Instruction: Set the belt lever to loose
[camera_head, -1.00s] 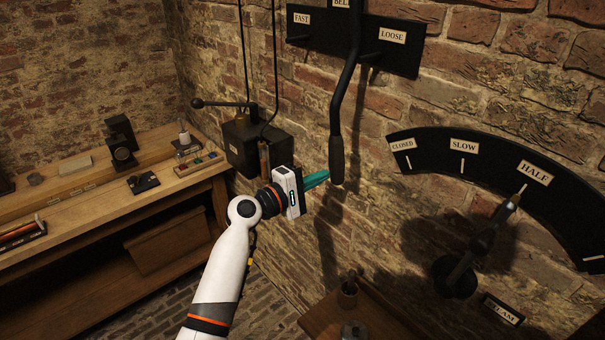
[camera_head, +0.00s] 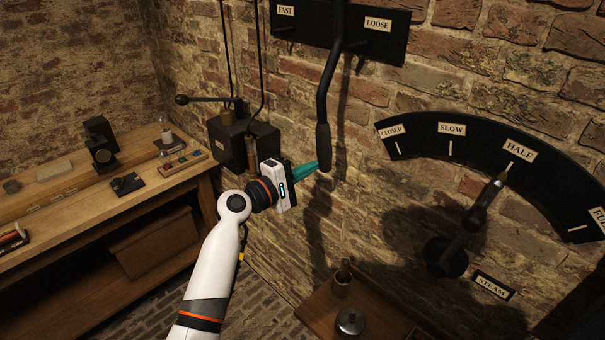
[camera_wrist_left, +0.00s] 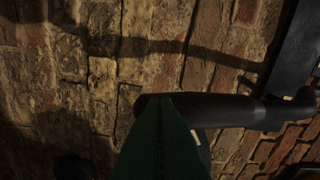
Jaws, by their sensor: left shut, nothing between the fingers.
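The belt lever (camera_head: 324,145) is a long dark bar with a thick grip, hanging from a black plate (camera_head: 392,48) on the brick wall. Its bar crosses the plate between the FAST label (camera_head: 286,10) and the LOOSE label (camera_head: 377,24). My left gripper (camera_head: 316,168) is shut and empty, its teal fingertips at the left side of the grip's lower end. In the left wrist view the green fingers (camera_wrist_left: 163,140) overlap the dark lever grip (camera_wrist_left: 195,110); I cannot tell whether they touch. My right gripper is not in view.
A black quadrant with a steam lever (camera_head: 486,195) is at the right, its handle near HALF. A black box with a side handle (camera_head: 240,140) is on the wall at the left. A small wooden table (camera_head: 385,318) stands below and a workbench (camera_head: 100,205) at the left.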

